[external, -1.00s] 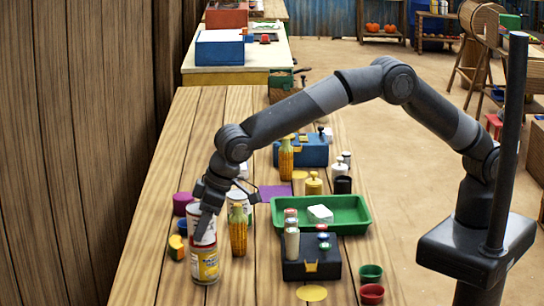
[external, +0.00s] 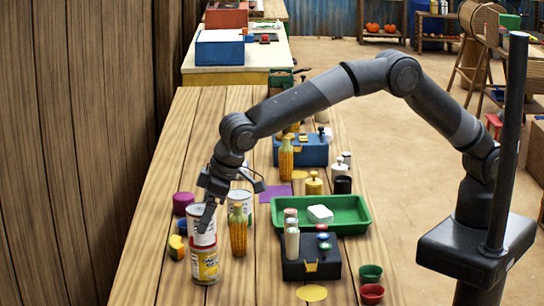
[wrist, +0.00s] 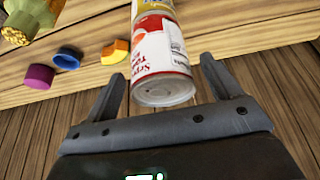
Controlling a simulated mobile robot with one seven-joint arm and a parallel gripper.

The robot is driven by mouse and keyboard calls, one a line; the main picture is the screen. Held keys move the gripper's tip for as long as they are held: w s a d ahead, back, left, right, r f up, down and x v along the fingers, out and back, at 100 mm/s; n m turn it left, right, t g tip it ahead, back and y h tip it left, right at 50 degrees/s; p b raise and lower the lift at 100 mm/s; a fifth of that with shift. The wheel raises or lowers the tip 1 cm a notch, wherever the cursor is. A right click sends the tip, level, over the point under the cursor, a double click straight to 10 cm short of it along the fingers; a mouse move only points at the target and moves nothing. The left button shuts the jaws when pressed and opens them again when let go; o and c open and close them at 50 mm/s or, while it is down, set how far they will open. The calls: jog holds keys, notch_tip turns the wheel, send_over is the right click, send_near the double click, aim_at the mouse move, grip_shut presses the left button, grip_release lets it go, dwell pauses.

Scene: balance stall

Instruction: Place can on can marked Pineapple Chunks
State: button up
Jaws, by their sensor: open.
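A red-and-white can (external: 196,239) stands upright on top of a yellow-labelled can (external: 205,268) at the front left of the table. The two look roughly aligned; the yellow can's label is too small to read. My gripper (external: 205,217) is at the top of the red-and-white can, pointing down. In the wrist view the red-and-white can (wrist: 162,52) shows its grey end between the spread fingers of my gripper (wrist: 162,75), with gaps on both sides. The yellow-labelled can (wrist: 153,6) shows beyond it, cut off by the frame edge.
A corn-like bottle (external: 238,236) stands close right of the stack, with another white can (external: 241,200) behind. A purple round piece (external: 183,203) and a yellow-orange piece (external: 176,247) lie left. A green tray (external: 352,226) and a black box (external: 296,270) are right.

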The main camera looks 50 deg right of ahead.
jog(key=v, duration=0.9)
jog(key=w+d+r+m, duration=0.1)
jog(key=w+d+r, duration=0.3)
jog(key=d, duration=0.6)
jog(key=w+d+r+m, duration=0.1)
jog(key=w+d+r, duration=0.35)
jog(key=d, duration=0.45)
jog(key=d+r+m+t+h, duration=0.1)
jog(key=d+r, duration=0.1)
jog(key=d, duration=0.8)
jog(key=d+r+m, duration=0.1)
jog(key=d+r, duration=0.1)
jog(key=d, duration=0.8)
jog(key=s+d+m+h, duration=0.1)
jog(key=s+d, duration=0.2)
jog(key=d, duration=0.5)
jog(key=s+d+m, duration=0.1)
jog(key=s+d, duration=0.2)
jog(key=d, duration=0.5)
jog(key=s+d+f+m, duration=0.1)
jog(key=s+d+f, duration=0.2)
jog(key=s+d, duration=0.3)
jog(key=s+d+f+m+t+h, duration=0.1)
jog(key=s+d+f+m, duration=0.1)
jog(key=s+d, duration=0.4)
jog(key=shift+s+d+f, duration=0.25)
jog(key=shift+s+f, duration=0.2)
jog(key=shift+f, duration=0.45)
